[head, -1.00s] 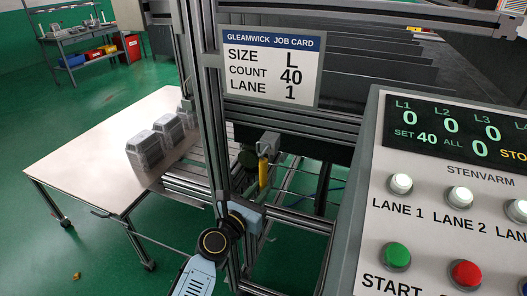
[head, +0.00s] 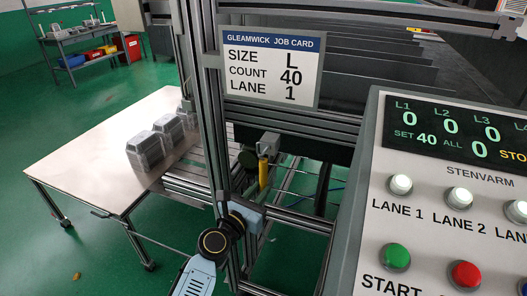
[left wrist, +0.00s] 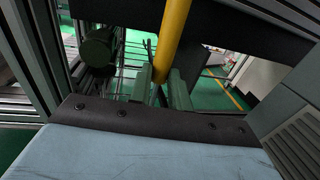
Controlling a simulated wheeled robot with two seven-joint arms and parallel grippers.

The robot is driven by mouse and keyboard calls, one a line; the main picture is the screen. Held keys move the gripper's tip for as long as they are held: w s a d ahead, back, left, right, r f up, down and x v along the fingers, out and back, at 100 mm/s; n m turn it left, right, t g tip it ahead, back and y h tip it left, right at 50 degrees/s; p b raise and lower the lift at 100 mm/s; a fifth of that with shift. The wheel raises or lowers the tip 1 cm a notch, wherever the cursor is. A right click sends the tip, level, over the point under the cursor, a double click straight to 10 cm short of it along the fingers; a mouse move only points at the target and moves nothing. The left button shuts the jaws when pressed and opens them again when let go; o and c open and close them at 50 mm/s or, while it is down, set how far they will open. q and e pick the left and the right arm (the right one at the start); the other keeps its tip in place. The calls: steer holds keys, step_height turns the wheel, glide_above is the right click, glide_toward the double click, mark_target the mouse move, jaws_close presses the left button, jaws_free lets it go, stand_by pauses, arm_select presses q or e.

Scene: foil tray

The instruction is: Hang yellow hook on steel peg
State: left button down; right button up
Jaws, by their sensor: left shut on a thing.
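The yellow hook (head: 264,173) stands upright behind the frame post in the head view. Its long yellow shaft also runs up out of the top of the left wrist view (left wrist: 173,35). My left gripper (left wrist: 162,88) is shut on the lower part of the shaft, with one finger on each side. In the head view its light blue hand shows just below the hook. A small grey block (head: 269,142) is right at the hook's upper end. I cannot make out the steel peg or tell whether the hook touches it. My right gripper is not in view.
An aluminium frame post (head: 213,120) stands close left of the hook, with rails around it. A control panel (head: 450,170) fills the right side. A job card (head: 270,68) hangs above.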

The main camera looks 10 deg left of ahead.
arm_select(q)
steer(key=shift+f+b, duration=0.95)
steer(key=shift+f, duration=0.05)
stand_by(0.6)
steer(key=c, duration=1.2)
jaws_free()
steer(key=shift+c, duration=0.2)
steer(key=shift+s, duration=0.1)
